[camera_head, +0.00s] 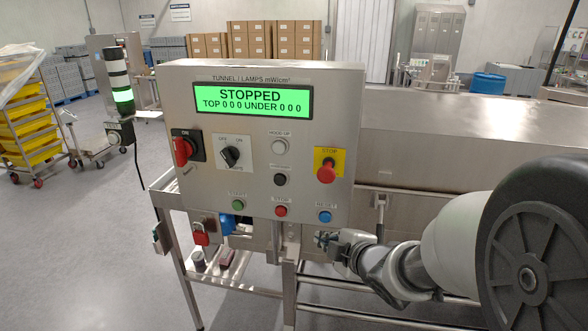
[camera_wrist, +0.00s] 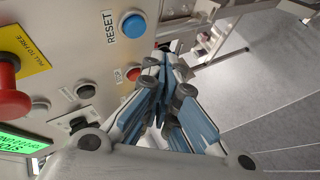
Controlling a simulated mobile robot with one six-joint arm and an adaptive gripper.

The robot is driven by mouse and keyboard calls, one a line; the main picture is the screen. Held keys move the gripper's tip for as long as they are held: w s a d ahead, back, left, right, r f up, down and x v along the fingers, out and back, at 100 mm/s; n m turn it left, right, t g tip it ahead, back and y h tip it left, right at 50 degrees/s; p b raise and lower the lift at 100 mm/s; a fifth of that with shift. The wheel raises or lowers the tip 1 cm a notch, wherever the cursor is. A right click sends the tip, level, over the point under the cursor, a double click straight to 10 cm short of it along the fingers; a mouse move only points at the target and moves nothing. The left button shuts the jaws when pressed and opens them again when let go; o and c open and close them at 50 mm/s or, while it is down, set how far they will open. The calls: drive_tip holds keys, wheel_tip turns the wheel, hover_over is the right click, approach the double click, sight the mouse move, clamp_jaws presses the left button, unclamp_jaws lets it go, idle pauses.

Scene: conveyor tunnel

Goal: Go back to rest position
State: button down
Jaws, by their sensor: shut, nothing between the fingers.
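The blue button also shows in the wrist view (camera_wrist: 132,24), just left of the fingers. The control box (camera_head: 215,160) has a green display (camera_head: 252,101) reading STOPPED, TOP 0 0 0 UNDER 0 0 0. My arm reaches in from the right.
A red emergency stop (camera_head: 326,172) sits on a yellow plate, with a red rotary switch (camera_head: 184,150) at left. A red padlock (camera_head: 201,234) hangs below. The steel tunnel (camera_head: 470,130) extends right behind my arm. A lit green stack light (camera_head: 122,96) stands left; floor is open there.

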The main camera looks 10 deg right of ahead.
drive_tip(key=s+d+r+m+g+h+b, duration=0.1)
drive_tip(key=s+d+m+g+h, duration=0.15)
drive_tip(key=s+m, duration=0.35)
drive_tip(key=s+d+r+m+g+h+b, duration=0.1)
drive_tip(key=s+d+r+m+h, duration=0.2)
drive_tip(key=s, duration=0.4)
drive_tip(key=s+a+f+m+g, duration=0.1)
drive_tip(key=s+m, duration=0.1)
drive_tip(key=s, duration=0.3)
drive_tip(key=s+a+f+m+g+y+b, duration=0.1)
drive_tip(key=s+a+m, duration=0.1)
drive_tip(key=s, duration=0.4)
drive_tip(key=s+a+f+m+g+y, duration=0.1)
drive_tip(key=s+a+f+m+g, duration=0.1)
drive_tip(key=s, duration=0.4)
drive_tip(key=shift+s+a+m+b, duration=0.2)
drive_tip(key=shift+m+b, duration=0.15)
drive_tip(key=shift+m, duration=0.55)
